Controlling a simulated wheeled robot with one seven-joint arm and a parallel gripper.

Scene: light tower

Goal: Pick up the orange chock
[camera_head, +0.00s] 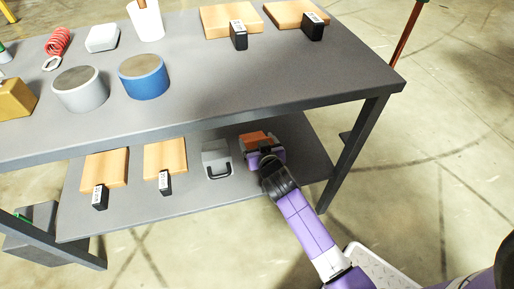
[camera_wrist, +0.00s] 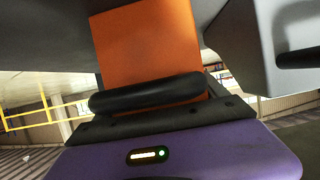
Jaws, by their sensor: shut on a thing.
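The orange chock (camera_head: 256,138) is on the lower shelf side of the grey table, toward its right end. In the wrist view the orange chock (camera_wrist: 147,40) fills the upper middle as a plain orange block, right at the jaws. My gripper (camera_head: 264,155) reaches in under the tabletop and is shut on the chock. In the wrist view a black finger pad of my gripper (camera_wrist: 148,93) lies across the chock's lower part. The other finger is hidden. Whether the chock touches the shelf cannot be told.
A grey case with a black handle (camera_head: 216,160) stands close to the left of the chock. Wooden boards with black tags (camera_head: 165,158) lie further left on the lower shelf (camera_head: 225,192). The tabletop (camera_head: 250,75) overhangs above. A table leg (camera_head: 352,150) stands to the right.

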